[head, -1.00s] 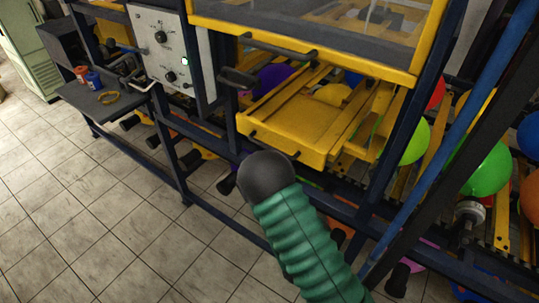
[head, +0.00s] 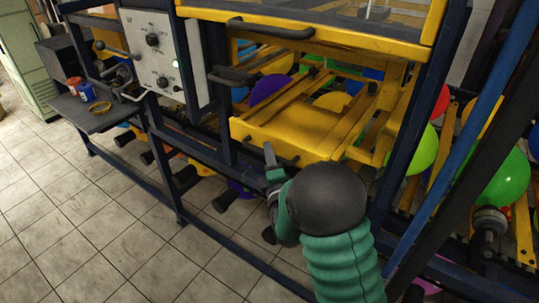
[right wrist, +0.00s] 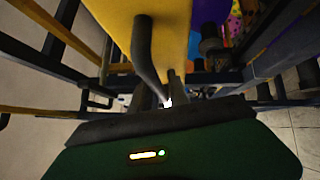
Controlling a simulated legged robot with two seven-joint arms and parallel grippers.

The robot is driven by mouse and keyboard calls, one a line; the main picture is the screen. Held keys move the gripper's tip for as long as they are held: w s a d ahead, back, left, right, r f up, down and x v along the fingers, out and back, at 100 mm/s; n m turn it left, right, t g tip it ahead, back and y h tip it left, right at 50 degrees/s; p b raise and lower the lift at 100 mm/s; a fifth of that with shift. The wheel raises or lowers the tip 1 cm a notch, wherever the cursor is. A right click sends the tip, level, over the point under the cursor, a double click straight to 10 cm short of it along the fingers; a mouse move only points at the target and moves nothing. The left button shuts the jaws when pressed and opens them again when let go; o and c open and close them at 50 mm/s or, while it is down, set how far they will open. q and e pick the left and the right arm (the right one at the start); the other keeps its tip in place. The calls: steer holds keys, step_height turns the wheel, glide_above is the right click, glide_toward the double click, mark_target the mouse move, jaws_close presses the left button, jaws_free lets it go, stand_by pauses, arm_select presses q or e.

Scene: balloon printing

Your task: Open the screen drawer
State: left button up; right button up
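The screen drawer is the yellow tray-like frame (head: 285,128) below the yellow-framed window in the head view. Its front carries dark handle ends. In the right wrist view its yellow front (right wrist: 175,28) fills the top middle, with a curved dark handle bar (right wrist: 146,50) running down toward my gripper. My right gripper (head: 269,158) is at the drawer's front, close to the handle. My dark arm joint and green sleeve hide part of it. The fingers' gap is not clear, so I cannot tell whether they close on the handle. My left gripper is not in view.
A white control panel (head: 161,57) stands left of the drawer. A small shelf with red and blue jars (head: 86,91) is farther left. Dark blue frame posts flank the drawer. Balloons, including a green one (head: 500,176), sit at the right. Tiled floor (head: 80,220) is open in front.

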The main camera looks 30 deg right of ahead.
steer(key=shift+a+r, duration=0.1)
steer(key=shift+a, duration=0.05)
jaws_close()
steer(key=shift+s, duration=0.1)
steer(key=shift+f, duration=0.2)
stand_by(0.9)
